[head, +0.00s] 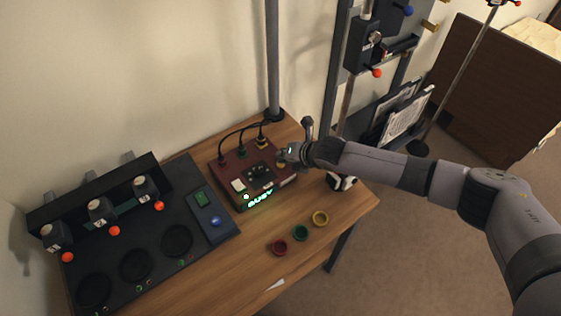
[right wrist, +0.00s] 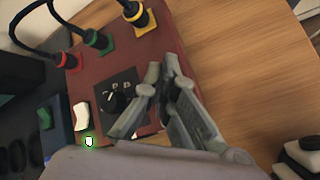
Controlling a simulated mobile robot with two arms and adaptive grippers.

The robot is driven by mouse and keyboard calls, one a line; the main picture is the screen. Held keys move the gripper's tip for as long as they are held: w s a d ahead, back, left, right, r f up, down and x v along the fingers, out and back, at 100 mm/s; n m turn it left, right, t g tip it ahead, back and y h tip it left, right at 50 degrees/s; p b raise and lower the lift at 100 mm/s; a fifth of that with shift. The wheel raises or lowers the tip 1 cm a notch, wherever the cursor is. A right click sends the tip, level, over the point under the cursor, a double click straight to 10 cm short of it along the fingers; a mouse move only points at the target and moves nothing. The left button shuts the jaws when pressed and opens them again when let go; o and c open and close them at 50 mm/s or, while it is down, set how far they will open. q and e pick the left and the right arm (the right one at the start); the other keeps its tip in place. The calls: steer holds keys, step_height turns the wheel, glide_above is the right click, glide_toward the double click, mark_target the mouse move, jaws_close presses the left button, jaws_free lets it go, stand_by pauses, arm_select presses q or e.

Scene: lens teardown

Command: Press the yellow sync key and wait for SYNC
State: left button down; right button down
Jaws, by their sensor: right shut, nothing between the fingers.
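A dark red box (head: 228,168) stands on the wooden table, and its front display (head: 259,199) glows green and reads BUSY. A small yellow key (head: 281,165) shows on the box's right side, right by my right gripper (head: 284,156). My right gripper is shut and empty, low over the box's right end. A bit of yellow (right wrist: 160,138) shows past the fingers, mostly hidden. I cannot tell whether they touch the key. My left gripper is not in view.
A white rocker switch (head: 238,185) sits on the box's left side, and several cabled plugs line its back edge. A black station (head: 128,248) stands left; a pole (head: 272,60) rises behind.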

steer(key=shift+r+p, duration=0.75)
steer(key=shift+r, duration=0.1)
step_height(320, 180, up, 5)
steer(key=p, duration=0.4)
stand_by(0.7)
